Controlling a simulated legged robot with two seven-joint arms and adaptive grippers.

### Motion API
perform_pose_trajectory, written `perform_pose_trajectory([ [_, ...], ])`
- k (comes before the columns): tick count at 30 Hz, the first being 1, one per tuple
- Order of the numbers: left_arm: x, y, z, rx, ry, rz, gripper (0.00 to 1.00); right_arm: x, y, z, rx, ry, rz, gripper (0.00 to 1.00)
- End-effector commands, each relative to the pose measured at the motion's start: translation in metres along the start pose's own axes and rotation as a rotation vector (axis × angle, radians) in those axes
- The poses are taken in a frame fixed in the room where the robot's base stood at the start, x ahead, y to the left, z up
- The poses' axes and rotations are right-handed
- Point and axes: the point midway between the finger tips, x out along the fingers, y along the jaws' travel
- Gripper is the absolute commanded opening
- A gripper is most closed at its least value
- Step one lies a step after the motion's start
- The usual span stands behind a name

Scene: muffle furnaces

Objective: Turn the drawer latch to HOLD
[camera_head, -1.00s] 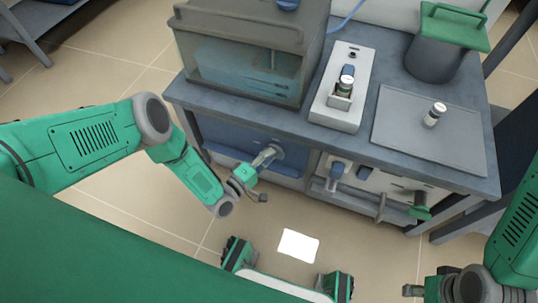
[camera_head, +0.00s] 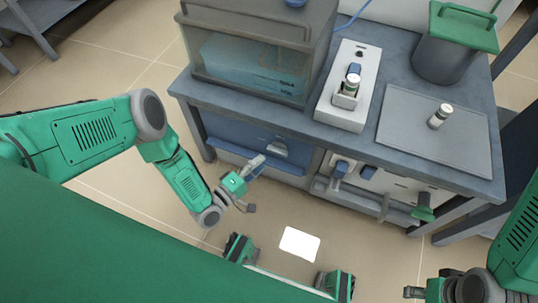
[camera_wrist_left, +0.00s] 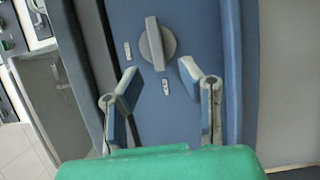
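The drawer latch (camera_wrist_left: 157,43) is a round grey knob with a raised bar on a blue drawer front (camera_wrist_left: 120,20). In the left wrist view its bar runs nearly upright, tilted slightly. Two small white labels sit beside and below it, too small to read. In the head view the latch (camera_head: 278,149) shows under the bench top. My left gripper (camera_wrist_left: 159,72) is open and empty, its fingertips apart and short of the knob; it also shows in the head view (camera_head: 256,166). My right gripper (camera_head: 413,291) is at the lower right, its opening unclear.
The bench top (camera_head: 300,120) carries a glass-fronted box (camera_head: 250,70), a white device (camera_head: 345,105), a grey plate (camera_head: 440,150) with a small vial (camera_head: 438,116), and a green-lidded pot (camera_head: 445,50). A lower panel (camera_head: 390,188) with knobs and handles lies right of the drawer.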

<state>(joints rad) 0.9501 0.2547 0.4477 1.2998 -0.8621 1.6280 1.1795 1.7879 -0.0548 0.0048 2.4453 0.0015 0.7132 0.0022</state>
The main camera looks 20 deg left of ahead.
Motion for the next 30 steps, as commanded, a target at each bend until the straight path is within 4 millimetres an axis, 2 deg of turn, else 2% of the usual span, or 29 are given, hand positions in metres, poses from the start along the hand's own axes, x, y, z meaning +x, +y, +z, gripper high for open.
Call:
perform_pose_trajectory([
  [1,-0.013,-0.001,0.000,-0.002,0.001,-0.004,0.34,0.000,0.000,0.000,0.000,0.000,0.000,0.40],
  [4,-0.033,-0.002,0.000,-0.002,0.000,-0.004,0.34,0.000,0.000,0.000,0.000,0.000,0.000,0.40],
  [10,-0.058,-0.002,-0.001,-0.001,0.001,-0.002,0.34,0.000,0.000,0.000,0.000,0.000,0.000,0.40],
  [15,-0.065,-0.002,-0.001,-0.001,0.000,-0.002,0.34,0.000,0.000,0.000,0.000,0.000,0.000,0.40],
  [30,-0.064,-0.002,-0.001,-0.001,0.001,-0.002,0.34,0.001,0.000,-0.001,0.000,-0.002,0.000,0.40],
])
